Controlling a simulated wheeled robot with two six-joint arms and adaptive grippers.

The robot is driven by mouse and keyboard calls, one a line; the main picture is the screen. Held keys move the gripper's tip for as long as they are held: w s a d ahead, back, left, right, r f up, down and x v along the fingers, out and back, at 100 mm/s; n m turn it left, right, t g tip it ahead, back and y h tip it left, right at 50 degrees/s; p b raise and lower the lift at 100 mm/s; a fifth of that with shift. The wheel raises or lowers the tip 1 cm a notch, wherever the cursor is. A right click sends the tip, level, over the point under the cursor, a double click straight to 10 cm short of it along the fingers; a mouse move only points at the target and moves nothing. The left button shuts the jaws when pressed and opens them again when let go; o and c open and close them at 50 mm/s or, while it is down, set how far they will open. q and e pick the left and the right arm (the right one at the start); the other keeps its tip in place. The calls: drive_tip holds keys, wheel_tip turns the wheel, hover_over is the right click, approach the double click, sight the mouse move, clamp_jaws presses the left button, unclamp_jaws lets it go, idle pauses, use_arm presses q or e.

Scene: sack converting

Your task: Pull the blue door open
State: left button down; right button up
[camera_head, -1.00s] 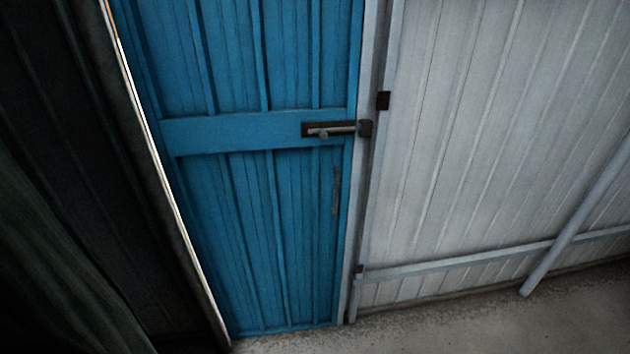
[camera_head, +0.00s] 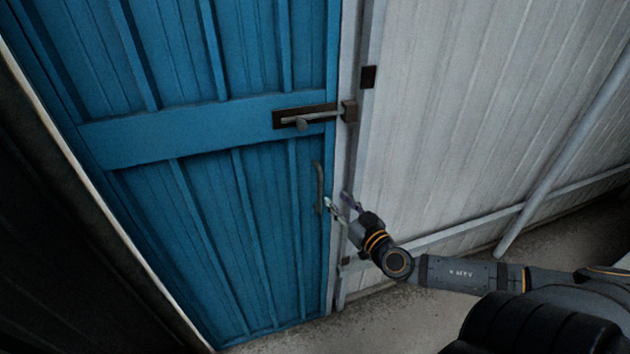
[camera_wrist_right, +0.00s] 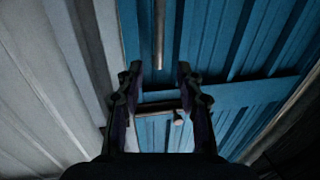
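The blue door (camera_head: 210,215) fills the left half of the head view and looks closed in its frame. A thin upright pull handle (camera_head: 319,187) sits near its right edge, below the crossbar; it also shows in the right wrist view (camera_wrist_right: 159,35). A dark slide bolt (camera_head: 303,117) is above the handle, its rod running towards a bracket (camera_head: 349,111) on the frame; I cannot tell whether it enters. My right gripper (camera_head: 337,201) is open and empty, just right of the handle's lower end. In the wrist view the handle lines up between its fingers, beyond the tips. My left gripper is out of view.
A whitish plank wall (camera_head: 450,110) with a rail and a slanted brace (camera_head: 560,150) stands right of the door. Bare concrete floor (camera_head: 300,335) lies below. A dark wall (camera_head: 50,250) borders the left side.

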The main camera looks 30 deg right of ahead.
sight(321, 184)
drive_tip(key=w, duration=1)
drive_tip(key=shift+w+d, duration=0.2)
drive_tip(key=shift+c, duration=0.2)
drive_tip(key=shift+s+f, duration=0.1)
clamp_jaws()
